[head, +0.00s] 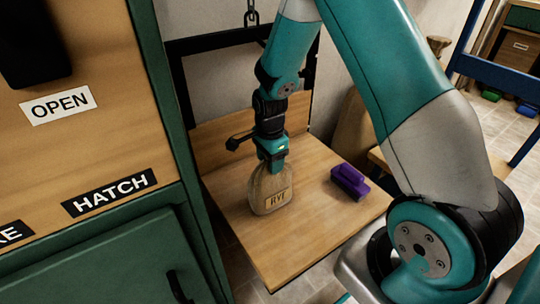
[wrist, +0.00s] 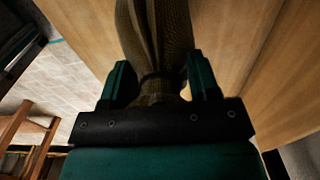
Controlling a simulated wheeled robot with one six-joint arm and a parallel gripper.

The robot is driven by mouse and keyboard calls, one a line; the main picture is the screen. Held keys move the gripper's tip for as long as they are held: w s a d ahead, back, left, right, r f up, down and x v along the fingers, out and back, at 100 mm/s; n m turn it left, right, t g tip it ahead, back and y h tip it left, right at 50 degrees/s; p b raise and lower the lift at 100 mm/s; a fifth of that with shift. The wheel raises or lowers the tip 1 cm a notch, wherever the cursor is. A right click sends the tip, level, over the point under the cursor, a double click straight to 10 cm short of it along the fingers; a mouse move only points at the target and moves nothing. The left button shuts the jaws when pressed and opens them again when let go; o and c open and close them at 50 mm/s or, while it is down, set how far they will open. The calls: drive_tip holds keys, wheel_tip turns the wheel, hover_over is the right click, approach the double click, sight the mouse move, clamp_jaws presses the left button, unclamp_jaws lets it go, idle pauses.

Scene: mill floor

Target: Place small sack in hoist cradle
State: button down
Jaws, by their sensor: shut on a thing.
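The small sack (head: 260,190) is tan, with a tied neck and a label reading RYE. It is upright over the left-middle of the hoist cradle (head: 290,250), a wooden platform with a low back board and a black frame hung from a chain. Its base appears to meet the boards; I cannot tell if its weight rests there. My gripper (head: 272,160) points down and is shut on the sack's neck. In the wrist view the sack (wrist: 160,35) sits between the two fingers of my gripper (wrist: 160,82), with wooden boards behind it.
A purple brush-like block (head: 349,182) lies on the platform, right of the sack and apart from it. A green cabinet with a HATCH label (head: 109,193) stands close on the left. A blue rail (head: 500,68) is at right. The platform's front is bare.

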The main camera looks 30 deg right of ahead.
drive_tip(key=shift+c, duration=1.8)
unclamp_jaws()
drive_tip(key=shift+f, duration=0.1)
wheel_tip(320, 180, up, 12)
drive_tip(key=p, duration=0.3)
drive_tip(key=shift+f, duration=0.1)
drive_tip(key=s+a+r+n+y, duration=0.3)
drive_tip(key=s+a+r+n, duration=0.8)
drive_tip(key=a+r+n, duration=0.15)
drive_tip(key=s+a+r+n, duration=0.1)
drive_tip(key=s+a+n, duration=0.1)
drive_tip(key=s+n, duration=0.4)
drive_tip(key=s+a+r+n+y, duration=0.1)
drive_tip(key=s+a+r+n, duration=0.1)
drive_tip(key=s+n, duration=0.4)
drive_tip(key=shift+s+a+r+n, duration=0.3)
drive_tip(key=shift+s+a+n, duration=0.1)
drive_tip(key=shift+a, duration=0.1)
